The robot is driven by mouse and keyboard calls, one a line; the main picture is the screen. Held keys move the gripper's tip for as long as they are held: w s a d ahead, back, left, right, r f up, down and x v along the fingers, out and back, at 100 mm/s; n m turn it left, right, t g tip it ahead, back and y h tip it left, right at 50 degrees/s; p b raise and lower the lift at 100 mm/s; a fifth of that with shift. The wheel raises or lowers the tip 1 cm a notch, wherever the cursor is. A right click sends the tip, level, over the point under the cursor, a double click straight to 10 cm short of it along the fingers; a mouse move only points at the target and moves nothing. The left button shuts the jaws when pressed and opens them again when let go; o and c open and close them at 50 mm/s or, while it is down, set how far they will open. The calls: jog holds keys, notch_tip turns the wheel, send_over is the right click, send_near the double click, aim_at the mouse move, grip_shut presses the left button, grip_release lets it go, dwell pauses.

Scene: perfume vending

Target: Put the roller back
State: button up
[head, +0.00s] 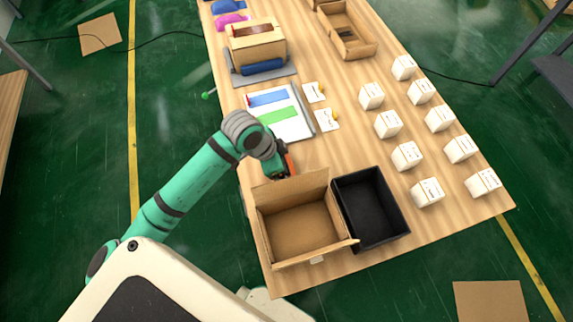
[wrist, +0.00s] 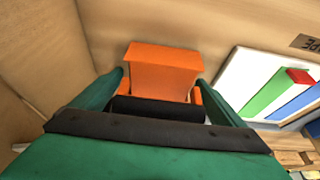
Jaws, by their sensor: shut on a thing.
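The roller (wrist: 162,75) has an orange body. In the wrist view it sits between the two green fingers of my gripper (wrist: 160,95), with a black cylindrical part (wrist: 155,108) close behind it. My gripper is shut on it. In the head view my gripper (head: 283,164) is low over the table's left side, between the white board and the open cardboard box. Only a sliver of the roller's orange (head: 290,161) shows there, and the arm hides the rest. I cannot tell whether the roller touches the table.
The open cardboard box (head: 262,235) and a black crate (head: 375,170) stand at the near end. A white board (head: 294,130) with blue and green strips lies beyond my gripper. Several white boxes (head: 427,192) stand at right. A cardboard box (head: 262,52) stands farther back.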

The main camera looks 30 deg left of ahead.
jog(key=shift+f, duration=0.25)
jog(key=shift+s+f, duration=0.1)
jog(key=shift+f, duration=0.4)
jog(key=c, duration=0.5)
jog(key=o, duration=1.2)
jog(key=shift+c, duration=0.2)
jog(key=v, duration=1.3)
jog(key=shift+w+r, duration=0.3)
jog(key=shift+d, duration=0.1)
